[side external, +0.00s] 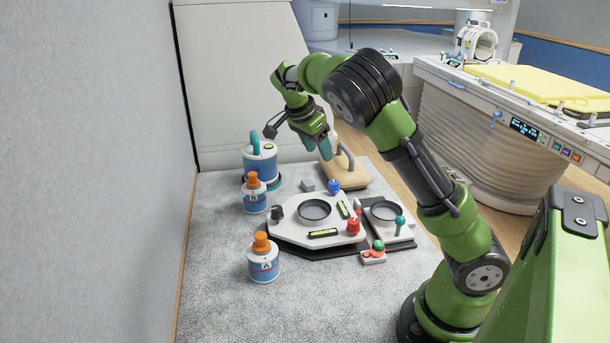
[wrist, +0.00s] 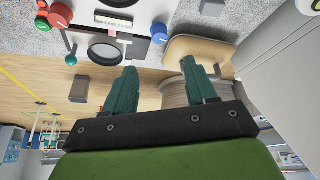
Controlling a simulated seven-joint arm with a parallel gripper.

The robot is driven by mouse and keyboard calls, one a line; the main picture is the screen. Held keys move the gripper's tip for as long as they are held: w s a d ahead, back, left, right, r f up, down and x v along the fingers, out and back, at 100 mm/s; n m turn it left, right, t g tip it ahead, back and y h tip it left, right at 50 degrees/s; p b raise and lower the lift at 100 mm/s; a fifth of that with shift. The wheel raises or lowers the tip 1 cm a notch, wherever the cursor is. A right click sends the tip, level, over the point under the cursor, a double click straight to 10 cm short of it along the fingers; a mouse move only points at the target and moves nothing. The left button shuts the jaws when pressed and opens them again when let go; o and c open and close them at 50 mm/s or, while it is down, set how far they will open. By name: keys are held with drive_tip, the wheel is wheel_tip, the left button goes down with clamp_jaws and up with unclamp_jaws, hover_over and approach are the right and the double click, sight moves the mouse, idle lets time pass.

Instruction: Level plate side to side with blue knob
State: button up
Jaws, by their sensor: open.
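The white plate (side external: 288,225) lies on a dark base on the grey mat, with a round dark-rimmed dish and two yellow-green level vials (side external: 323,233) (side external: 344,210) on it. The bubbles are too small to read. The blue knob (side external: 334,186) stands at the plate's far edge, and it also shows in the wrist view (wrist: 159,34). A red knob (side external: 353,225) and a black knob (side external: 277,213) stand at other corners. My gripper (side external: 318,147) is open and empty, above and beyond the blue knob and apart from it. Its teal fingers (wrist: 164,80) are spread in the wrist view.
A wooden block with a grey handle (side external: 345,172) stands close behind the blue knob. A small grey block (side external: 307,185) lies nearby. A blue-white canister (side external: 261,162) and orange-capped bottles (side external: 263,263) stand left. A smaller plate with a teal knob (side external: 399,222) sits right.

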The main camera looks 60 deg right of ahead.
drive_tip(key=v, duration=0.3)
drive_tip(key=shift+a+r, duration=0.15)
drive_tip(key=shift+r, duration=0.1)
drive_tip(key=s+a+f+n+t+y, duration=0.2)
drive_tip(key=s+a+f+n+y, duration=0.25)
drive_tip(key=a+n, duration=0.4)
drive_tip(key=s+a+r+n+t+y, duration=0.1)
drive_tip(key=s+a+r+n+t, duration=0.2)
drive_tip(key=s+a, duration=0.3)
drive_tip(key=s+a+r+n+t+y, duration=0.1)
drive_tip(key=s+a+r+n+t, duration=0.2)
drive_tip(key=s+a+n, duration=0.3)
drive_tip(key=shift+s+a+r+t, duration=0.2)
drive_tip(key=shift+r+t, duration=0.2)
drive_tip(key=shift+r, duration=0.35)
